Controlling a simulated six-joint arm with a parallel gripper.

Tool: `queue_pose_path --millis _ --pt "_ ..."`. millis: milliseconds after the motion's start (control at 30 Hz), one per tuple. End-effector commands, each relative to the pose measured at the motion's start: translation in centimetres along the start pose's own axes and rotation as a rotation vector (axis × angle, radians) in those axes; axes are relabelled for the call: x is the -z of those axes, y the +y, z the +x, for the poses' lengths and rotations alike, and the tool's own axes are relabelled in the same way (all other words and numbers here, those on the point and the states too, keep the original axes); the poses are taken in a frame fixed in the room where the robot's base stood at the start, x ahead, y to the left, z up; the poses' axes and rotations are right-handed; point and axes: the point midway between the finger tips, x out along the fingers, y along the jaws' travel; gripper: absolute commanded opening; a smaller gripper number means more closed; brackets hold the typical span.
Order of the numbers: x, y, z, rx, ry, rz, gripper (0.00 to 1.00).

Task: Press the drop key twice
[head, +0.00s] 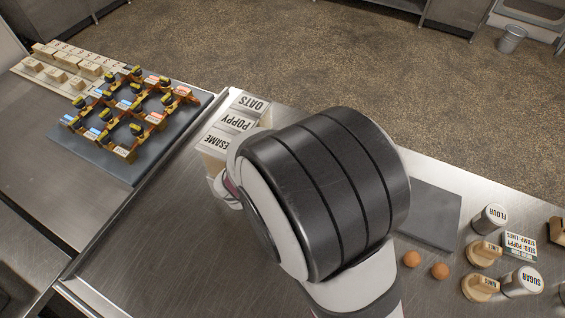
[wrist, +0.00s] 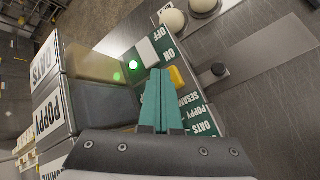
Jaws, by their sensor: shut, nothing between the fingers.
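My gripper (wrist: 160,105) shows in the wrist view with its teal fingers shut together and nothing between them. Its tips are over a green-labelled panel beside a yellow piece (wrist: 176,76). The panel has an ON/OFF label (wrist: 160,42), a pale switch (wrist: 148,53), a lit green lamp (wrist: 133,65), and SESAME and OATS labels (wrist: 206,122). No label reading "drop" is legible, so I cannot tell which piece is the drop key. In the head view my arm hides the gripper and panel.
Bins labelled OATS (head: 251,103), POPPY (head: 235,122) and SESAME (head: 217,141) stand left of my arm. Two eggs (head: 411,259), a FLOUR tin (head: 489,220) and a SUGAR tin (head: 523,281) are at the right.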

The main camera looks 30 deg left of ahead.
Motion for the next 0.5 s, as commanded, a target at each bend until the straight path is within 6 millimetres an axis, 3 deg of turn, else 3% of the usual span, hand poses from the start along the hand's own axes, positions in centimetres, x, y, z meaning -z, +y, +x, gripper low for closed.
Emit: queue_pose_path --millis 500 --pt "-0.71 0.74 -0.99 -0.001 0.0 0.0 0.0"
